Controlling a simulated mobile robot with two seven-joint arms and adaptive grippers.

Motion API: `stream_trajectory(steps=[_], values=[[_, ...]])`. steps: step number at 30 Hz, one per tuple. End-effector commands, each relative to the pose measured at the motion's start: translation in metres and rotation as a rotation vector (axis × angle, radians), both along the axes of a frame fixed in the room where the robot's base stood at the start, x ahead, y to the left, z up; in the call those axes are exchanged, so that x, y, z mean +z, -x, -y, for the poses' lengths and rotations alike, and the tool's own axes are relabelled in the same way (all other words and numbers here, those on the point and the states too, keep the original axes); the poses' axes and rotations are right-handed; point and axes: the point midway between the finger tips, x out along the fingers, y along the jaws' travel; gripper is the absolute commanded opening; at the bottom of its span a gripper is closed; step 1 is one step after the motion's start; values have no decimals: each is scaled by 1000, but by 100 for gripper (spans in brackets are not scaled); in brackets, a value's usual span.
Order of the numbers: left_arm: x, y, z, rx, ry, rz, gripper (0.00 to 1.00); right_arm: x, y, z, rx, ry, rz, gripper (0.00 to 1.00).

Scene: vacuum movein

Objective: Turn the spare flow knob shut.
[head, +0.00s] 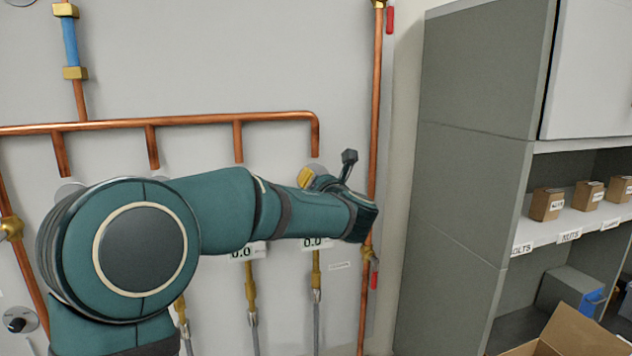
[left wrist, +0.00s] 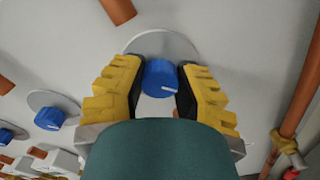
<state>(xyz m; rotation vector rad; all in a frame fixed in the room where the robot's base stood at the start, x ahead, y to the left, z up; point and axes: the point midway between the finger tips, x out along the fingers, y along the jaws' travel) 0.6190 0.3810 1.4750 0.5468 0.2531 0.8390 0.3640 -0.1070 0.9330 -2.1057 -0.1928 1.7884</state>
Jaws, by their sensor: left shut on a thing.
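A blue round knob (left wrist: 160,79) sits on a pale round plate on the wall in the left wrist view. A short white mark shows on its face, pointing toward the right of the picture. My left gripper (left wrist: 162,90) has its yellow fingers with dark pads on either side of the knob and is shut on it. In the head view, my left gripper (head: 306,178) is at the wall below the right end of the copper pipe, and my arm hides the knob. My right gripper is in neither view.
More blue knobs (left wrist: 48,118) sit to the left in the left wrist view. A vertical copper pipe (head: 376,110) runs just right of my wrist. A horizontal copper pipe (head: 190,121) runs above. A grey cabinet (head: 470,150) and an open cardboard box (head: 570,335) stand at the right.

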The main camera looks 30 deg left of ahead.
Motion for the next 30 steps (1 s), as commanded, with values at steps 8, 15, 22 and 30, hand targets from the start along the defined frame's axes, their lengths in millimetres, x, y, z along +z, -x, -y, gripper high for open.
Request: stream_trajectory(steps=[8, 15, 22, 30], values=[[5, 0, -1, 1, -19, -7, 0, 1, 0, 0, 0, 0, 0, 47], [6, 0, -1, 1, -19, -6, 0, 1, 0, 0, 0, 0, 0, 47], [4, 0, 0, 1, -17, -10, 66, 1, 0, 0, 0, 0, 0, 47], [2, 2, 3, -1, -15, -12, 66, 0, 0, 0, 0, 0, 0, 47]])
